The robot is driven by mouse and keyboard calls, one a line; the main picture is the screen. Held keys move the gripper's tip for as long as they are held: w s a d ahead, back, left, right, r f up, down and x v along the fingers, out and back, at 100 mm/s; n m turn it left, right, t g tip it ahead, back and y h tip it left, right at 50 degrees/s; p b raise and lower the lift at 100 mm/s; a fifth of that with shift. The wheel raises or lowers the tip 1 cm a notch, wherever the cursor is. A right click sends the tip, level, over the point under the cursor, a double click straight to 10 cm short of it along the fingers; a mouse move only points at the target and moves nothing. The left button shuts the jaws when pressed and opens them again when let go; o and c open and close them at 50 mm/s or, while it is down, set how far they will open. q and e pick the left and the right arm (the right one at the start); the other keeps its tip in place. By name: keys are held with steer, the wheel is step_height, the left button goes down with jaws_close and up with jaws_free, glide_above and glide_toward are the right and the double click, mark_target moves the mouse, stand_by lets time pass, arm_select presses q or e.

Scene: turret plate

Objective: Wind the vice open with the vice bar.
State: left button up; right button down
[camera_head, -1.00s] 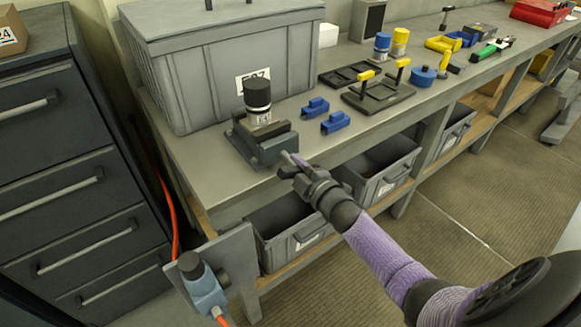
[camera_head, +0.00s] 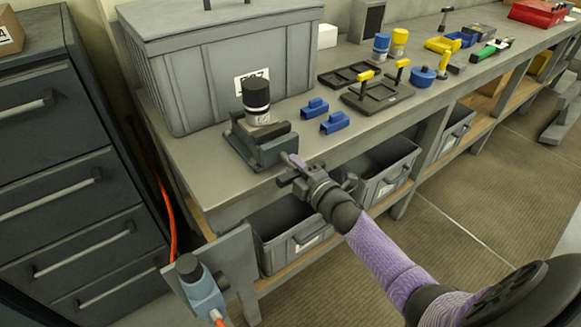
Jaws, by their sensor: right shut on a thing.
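The dark grey vice (camera_head: 262,148) is fixed at the front edge of the bench. A cylinder with a black top and a white label (camera_head: 257,101) stands upright at its jaws. My right gripper (camera_head: 287,170) is just in front of the vice, at the bench edge, and is shut on the vice bar. The bar is small here and largely hidden by the fingers, so its exact tilt cannot be told. The jaw gap of the vice is hard to see. My left gripper is out of view.
A large grey lidded crate (camera_head: 215,72) stands behind the vice. Two blue blocks (camera_head: 335,122) and a black frame with yellow-topped handles (camera_head: 378,98) lie to the right. Grey bins (camera_head: 385,172) sit on the shelf below. A drawer cabinet (camera_head: 70,190) is at left.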

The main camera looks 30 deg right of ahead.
steer(key=shift+w+d+r, duration=0.1)
steer(key=shift+r, duration=0.35)
steer(key=c, duration=0.6)
jaws_free()
steer(key=shift+o, duration=0.7)
steer(key=shift+f, duration=0.2)
steer(key=s+p, duration=0.2)
steer(key=s, duration=0.8)
steer(key=shift+d, duration=0.3)
